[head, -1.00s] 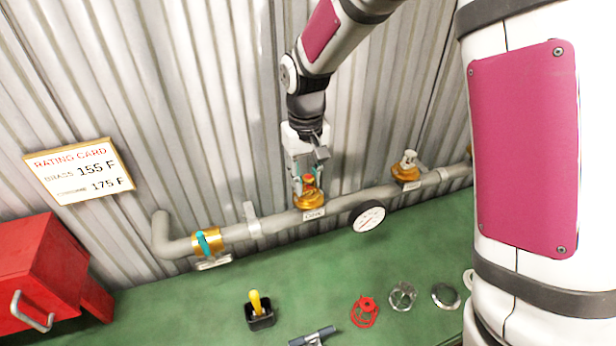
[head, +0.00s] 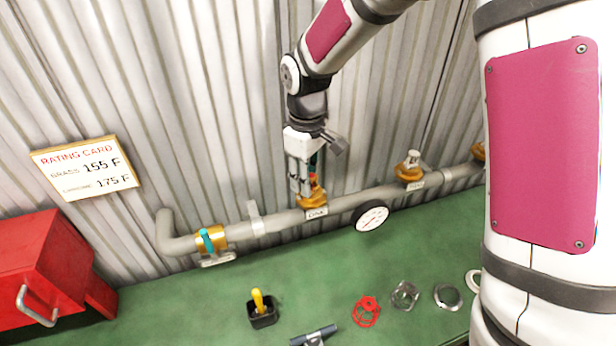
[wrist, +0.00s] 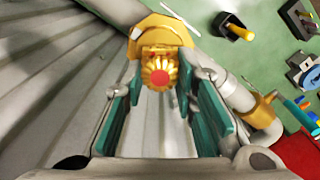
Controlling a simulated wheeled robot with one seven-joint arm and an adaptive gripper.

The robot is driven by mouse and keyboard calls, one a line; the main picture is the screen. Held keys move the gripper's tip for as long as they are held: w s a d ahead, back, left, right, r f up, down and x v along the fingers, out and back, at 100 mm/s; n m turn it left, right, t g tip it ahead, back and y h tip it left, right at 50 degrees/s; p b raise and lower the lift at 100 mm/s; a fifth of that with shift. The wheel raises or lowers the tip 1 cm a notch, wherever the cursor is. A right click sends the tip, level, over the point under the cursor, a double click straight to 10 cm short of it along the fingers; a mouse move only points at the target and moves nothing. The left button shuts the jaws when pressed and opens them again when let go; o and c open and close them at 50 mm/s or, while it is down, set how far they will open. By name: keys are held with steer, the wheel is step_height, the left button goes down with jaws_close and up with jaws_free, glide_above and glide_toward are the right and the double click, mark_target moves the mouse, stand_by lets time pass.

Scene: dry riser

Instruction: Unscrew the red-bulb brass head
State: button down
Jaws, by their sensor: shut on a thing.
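The red-bulb brass head (wrist: 160,72) shows end-on in the wrist view, with a red centre inside a toothed gold rim. It sits at a gold fitting (head: 313,203) on the grey pipe (head: 340,204), above a small label. My gripper (wrist: 162,84) has its teal fingers on both sides of the head and is shut on it. In the head view my gripper (head: 310,186) points down at the fitting and hides most of the head. I cannot tell how far the head is turned in its thread.
A second brass fitting (head: 409,172) with a pale head and a round gauge (head: 371,217) are to the right. A teal-handled valve (head: 209,240) is to the left. The green bench holds a yellow-handled item (head: 260,308), a red ring (head: 366,311) and a red toolbox (head: 45,255).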

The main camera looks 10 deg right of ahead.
steer(key=shift+a, duration=0.2)
steer(key=c, duration=1.3)
jaws_free()
